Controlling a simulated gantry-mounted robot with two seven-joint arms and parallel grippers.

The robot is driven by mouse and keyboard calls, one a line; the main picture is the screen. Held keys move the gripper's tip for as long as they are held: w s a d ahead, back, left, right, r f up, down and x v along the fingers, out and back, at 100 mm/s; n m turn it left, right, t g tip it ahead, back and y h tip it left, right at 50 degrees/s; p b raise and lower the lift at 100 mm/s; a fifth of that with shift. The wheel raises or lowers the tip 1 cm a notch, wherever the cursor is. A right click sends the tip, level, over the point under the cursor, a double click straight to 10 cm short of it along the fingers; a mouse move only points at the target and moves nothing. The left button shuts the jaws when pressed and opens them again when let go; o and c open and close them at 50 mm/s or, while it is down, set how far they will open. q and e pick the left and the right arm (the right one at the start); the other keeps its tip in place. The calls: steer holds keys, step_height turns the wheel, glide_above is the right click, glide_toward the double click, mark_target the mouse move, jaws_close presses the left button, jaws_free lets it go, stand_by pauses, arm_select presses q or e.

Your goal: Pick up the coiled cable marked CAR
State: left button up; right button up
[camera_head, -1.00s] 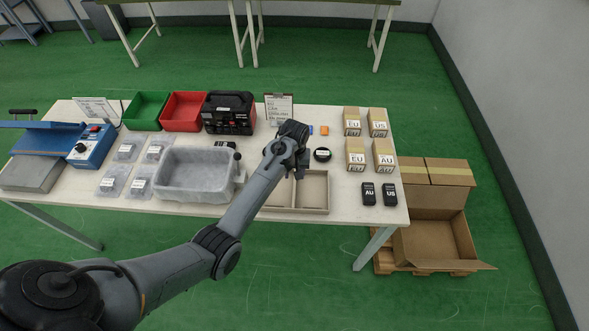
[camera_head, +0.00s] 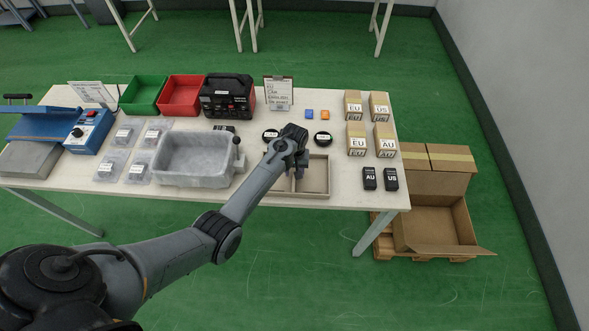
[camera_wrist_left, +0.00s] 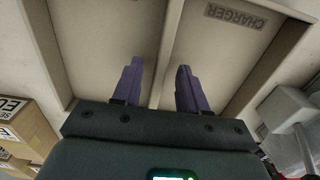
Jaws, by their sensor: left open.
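Two small black coiled cables lie on the table behind the divided tray (camera_head: 322,194). The left coil (camera_head: 270,135) sits just left of my wrist, and the right coil (camera_head: 322,140) sits to its right. Both carry small pale labels, too small to read surely. My left gripper (camera_head: 302,170) is over the tray, nearer than both coils and apart from them. In the left wrist view the gripper (camera_wrist_left: 160,65) is open and empty, its two purple fingers above the tray's compartments. A CHARGER label (camera_wrist_left: 236,16) marks one compartment. My right gripper is out of view.
A grey bin (camera_head: 193,160) stands left of the tray. A black-and-red charger unit (camera_head: 228,97), red bin (camera_head: 181,95) and sign (camera_head: 279,92) stand behind. Cartons (camera_head: 357,139) and black boxes (camera_head: 369,178) are at right. Blue and orange pieces (camera_head: 325,114) lie behind the coils.

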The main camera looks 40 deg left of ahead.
arm_select(q)
jaws_close()
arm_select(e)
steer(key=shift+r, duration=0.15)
